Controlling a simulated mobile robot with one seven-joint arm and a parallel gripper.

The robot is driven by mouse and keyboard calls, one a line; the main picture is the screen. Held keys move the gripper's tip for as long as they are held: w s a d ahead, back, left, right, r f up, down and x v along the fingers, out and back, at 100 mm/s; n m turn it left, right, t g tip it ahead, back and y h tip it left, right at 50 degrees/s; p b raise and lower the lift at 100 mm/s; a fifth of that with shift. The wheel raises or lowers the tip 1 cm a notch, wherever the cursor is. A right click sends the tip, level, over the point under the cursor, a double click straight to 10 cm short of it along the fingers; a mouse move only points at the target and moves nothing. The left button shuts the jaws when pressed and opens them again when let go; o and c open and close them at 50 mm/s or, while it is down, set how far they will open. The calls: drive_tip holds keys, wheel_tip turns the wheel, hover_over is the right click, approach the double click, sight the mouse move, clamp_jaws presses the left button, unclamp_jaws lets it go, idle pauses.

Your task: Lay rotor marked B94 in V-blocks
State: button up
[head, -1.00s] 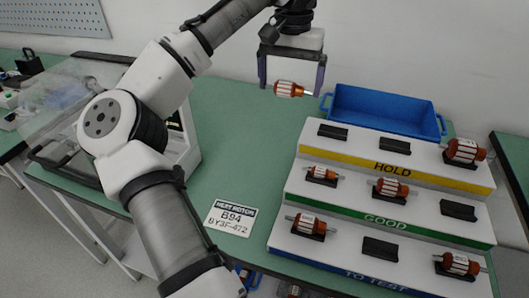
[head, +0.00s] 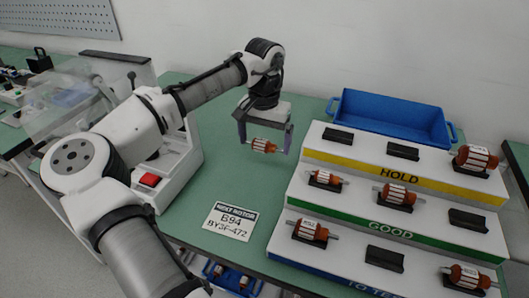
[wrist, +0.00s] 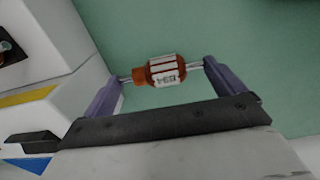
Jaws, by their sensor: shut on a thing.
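My gripper (head: 264,147) is shut on a rotor (head: 262,146) with an orange-brown and white body, held in the air over the green table. In the wrist view the rotor (wrist: 165,71) lies crosswise between the purple fingers (wrist: 168,78), which hold its shaft ends. Its printed label is tilted and seems to read B94. A card (head: 230,221) on the table reads "NEXT ROTOR B94 BY3F-472". A white test machine (head: 183,175) with a red button (head: 149,180) stands left of the gripper. My arm hides part of it, and I cannot make out its V-blocks.
A stepped white rack (head: 340,160) on the right has HOLD, GOOD and TO TEST tiers, with several rotors and empty dark cradles. A blue bin (head: 390,112) stands behind it. A clear cover (head: 85,90) is at the left. The table between machine and rack is mostly clear.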

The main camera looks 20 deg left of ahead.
sight(265, 165)
drive_tip(key=shift+f, duration=2.35)
drive_tip(key=shift+f, duration=0.1)
drive_tip(key=o, duration=0.8)
wheel_tip(265, 165, up, 12)
drive_tip(key=shift+r, duration=0.15)
